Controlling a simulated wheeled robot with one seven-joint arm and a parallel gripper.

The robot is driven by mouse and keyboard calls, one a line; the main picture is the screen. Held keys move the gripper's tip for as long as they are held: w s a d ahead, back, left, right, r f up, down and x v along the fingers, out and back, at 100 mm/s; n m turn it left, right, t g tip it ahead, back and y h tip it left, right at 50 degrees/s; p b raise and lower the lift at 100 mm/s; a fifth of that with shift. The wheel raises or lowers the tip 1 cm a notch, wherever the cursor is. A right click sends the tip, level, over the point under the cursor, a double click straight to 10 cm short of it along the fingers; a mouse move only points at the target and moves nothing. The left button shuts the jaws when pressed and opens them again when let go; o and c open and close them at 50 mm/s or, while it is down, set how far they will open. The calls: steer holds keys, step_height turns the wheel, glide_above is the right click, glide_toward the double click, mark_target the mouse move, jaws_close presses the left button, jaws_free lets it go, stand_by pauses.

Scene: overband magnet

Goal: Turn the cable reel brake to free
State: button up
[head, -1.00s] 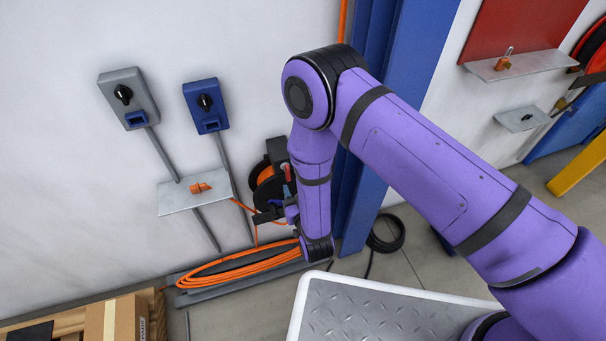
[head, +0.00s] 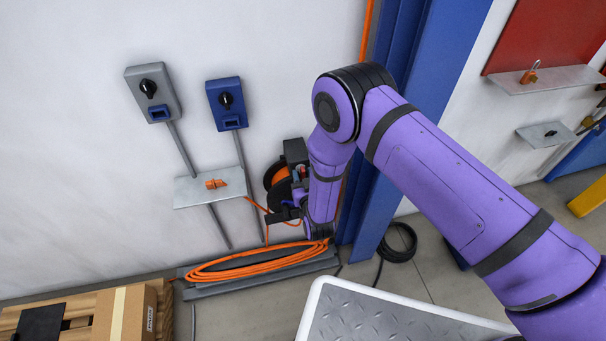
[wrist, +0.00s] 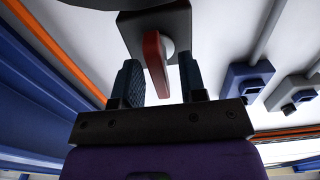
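The cable reel (head: 271,180), a dark drum with orange cable, is on the wall beside the blue column, partly hidden by my arm. A dark box (head: 296,152) is at its top. In the wrist view a red brake lever (wrist: 154,62) hangs from the dark box (wrist: 178,28), beside a pale round hub. My gripper (wrist: 160,80) is open, with one dark finger on each side of the lever's lower end. The lever stands between the fingers with gaps on both sides, seemingly untouched.
A small shelf (head: 190,193) with an orange item is left of the reel. Grey (head: 152,92) and blue (head: 226,103) switch boxes are above it. Coiled orange cable (head: 250,267) lies below.

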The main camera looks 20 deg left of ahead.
steer(key=shift+w+a, duration=0.1)
steer(key=shift+w, duration=0.15)
jaws_close()
